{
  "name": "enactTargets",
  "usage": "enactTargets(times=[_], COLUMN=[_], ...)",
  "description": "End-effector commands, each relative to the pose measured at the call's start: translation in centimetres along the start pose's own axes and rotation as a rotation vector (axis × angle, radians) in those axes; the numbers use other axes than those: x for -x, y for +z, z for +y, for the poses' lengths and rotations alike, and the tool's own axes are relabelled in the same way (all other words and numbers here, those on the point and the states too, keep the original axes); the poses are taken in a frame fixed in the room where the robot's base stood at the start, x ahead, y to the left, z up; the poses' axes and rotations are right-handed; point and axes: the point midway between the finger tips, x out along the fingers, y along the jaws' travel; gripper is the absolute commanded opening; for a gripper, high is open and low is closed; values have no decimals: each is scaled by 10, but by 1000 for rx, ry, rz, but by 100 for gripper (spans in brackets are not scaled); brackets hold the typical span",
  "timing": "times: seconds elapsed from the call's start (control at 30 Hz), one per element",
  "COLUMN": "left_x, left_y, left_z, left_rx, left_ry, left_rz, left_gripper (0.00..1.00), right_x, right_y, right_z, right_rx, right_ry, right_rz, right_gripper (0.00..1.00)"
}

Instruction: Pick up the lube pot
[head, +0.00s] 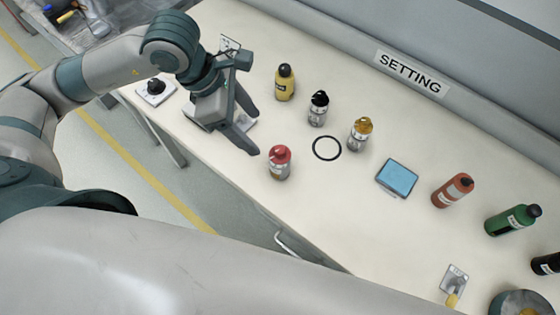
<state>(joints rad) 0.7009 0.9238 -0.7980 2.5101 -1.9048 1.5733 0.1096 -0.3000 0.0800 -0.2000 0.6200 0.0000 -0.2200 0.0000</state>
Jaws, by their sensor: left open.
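Several small pots and bottles stand upright on the cream bench; I cannot tell by label which is the lube pot. A clear pot with a red cap (280,163) stands nearest my left gripper (257,133). A yellow bottle with a black cap (285,84), a silver pot with a black cap (318,109) and a silver pot with a gold cap (360,135) stand behind it. My left gripper is open and empty, its fingers pointing right, just left of the red-capped pot and apart from it.
A black ring (327,148) lies between the pots. A blue-topped block (397,178), an orange-red bottle (453,191), a green bottle (513,220) and a black bottle (546,264) are to the right. A "SETTING" sign (411,73) marks the back ledge. The bench's front edge lies below.

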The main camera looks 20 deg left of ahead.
Motion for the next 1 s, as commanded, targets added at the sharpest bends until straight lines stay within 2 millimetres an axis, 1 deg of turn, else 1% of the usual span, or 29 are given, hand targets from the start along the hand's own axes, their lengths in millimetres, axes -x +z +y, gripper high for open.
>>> enactTargets(times=[0.17,0.37,0.67,0.7,0.77,0.87,0.9,0.97,1.0], left_x=[-1,-9,-32,-37,-44,-55,-56,-64,-71], left_y=[0,-1,-1,-1,-1,-1,1,1,1], left_z=[0,-1,-1,-1,-1,-1,-1,-1,-2], left_rx=[0,-1,-1,-1,-1,-1,2,3,3], left_ry=[-2,-3,-2,-4,-4,-4,-7,-7,-8], left_rz=[-2,-2,-4,-3,-3,-3,-1,-1,0], left_gripper=[65,65,65,65,65,65,65,65,65], right_x=[-1,-12,-42,-45,-50,-58,-48,-44,-43], right_y=[0,1,4,4,2,-8,-16,-19,-17], right_z=[0,0,-1,-1,-2,-3,-4,-4,-5], right_rx=[0,0,0,0,0,-1,-1,-1,-1], right_ry=[0,0,0,0,-1,-2,-3,-4,-4], right_rz=[0,0,-1,0,8,32,46,47,41], right_gripper=[42,42,42,42,42,42,42,42,42])
